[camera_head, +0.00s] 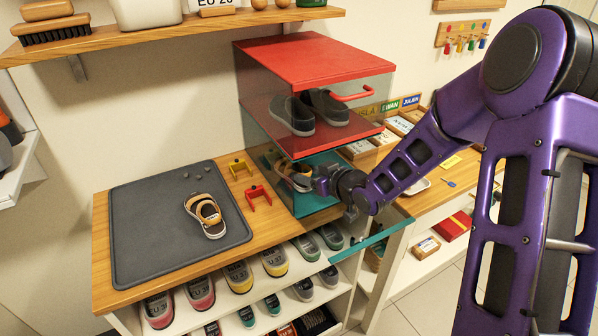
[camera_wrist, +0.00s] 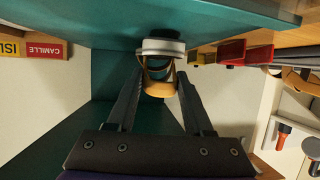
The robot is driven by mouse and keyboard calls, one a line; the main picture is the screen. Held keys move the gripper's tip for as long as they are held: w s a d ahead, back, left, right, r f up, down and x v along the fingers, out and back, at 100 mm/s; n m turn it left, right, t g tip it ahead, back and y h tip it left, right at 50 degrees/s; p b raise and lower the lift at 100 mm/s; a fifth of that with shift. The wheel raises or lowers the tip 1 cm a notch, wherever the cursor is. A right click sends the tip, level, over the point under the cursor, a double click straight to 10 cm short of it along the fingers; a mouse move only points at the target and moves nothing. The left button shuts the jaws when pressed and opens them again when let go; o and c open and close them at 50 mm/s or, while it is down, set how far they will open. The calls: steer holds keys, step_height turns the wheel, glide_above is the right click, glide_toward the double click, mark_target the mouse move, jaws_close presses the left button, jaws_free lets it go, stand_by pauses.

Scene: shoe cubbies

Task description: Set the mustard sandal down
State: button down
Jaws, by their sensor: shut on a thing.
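The mustard sandal (camera_head: 293,173) is inside the lower, teal compartment (camera_head: 318,203) of the cubby, partly hidden by the cubby's side and my gripper. In the wrist view the sandal (camera_wrist: 160,78) shows end-on, its mustard straps between the two dark fingers and its pale sole close to the teal surface. I cannot tell whether the sole touches that surface. My gripper (camera_wrist: 158,95) is shut on the sandal. In the head view my gripper (camera_head: 318,180) reaches into the compartment's open front. A matching sandal (camera_head: 207,215) lies on the grey mat (camera_head: 150,240).
Grey shoes (camera_head: 310,108) sit in the upper compartment under the red top (camera_head: 310,58). A teal panel (camera_head: 372,241) juts out at the compartment's front. Yellow (camera_head: 239,167) and red (camera_head: 258,195) brackets stand on the bench. Several shoes fill the shelf below.

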steer(key=shift+s+f, duration=0.1)
steer(key=shift+f, duration=0.3)
steer(key=shift+c, duration=1.4)
jaws_free()
steer(key=shift+r, duration=0.15)
steer(key=shift+s+d+r, duration=0.1)
steer(key=shift+s+d, duration=0.1)
steer(key=shift+d, duration=0.1)
steer(key=p+v, duration=0.2)
steer(key=v, duration=0.9)
steer(key=shift+s, duration=0.25)
steer(key=shift+w, duration=0.1)
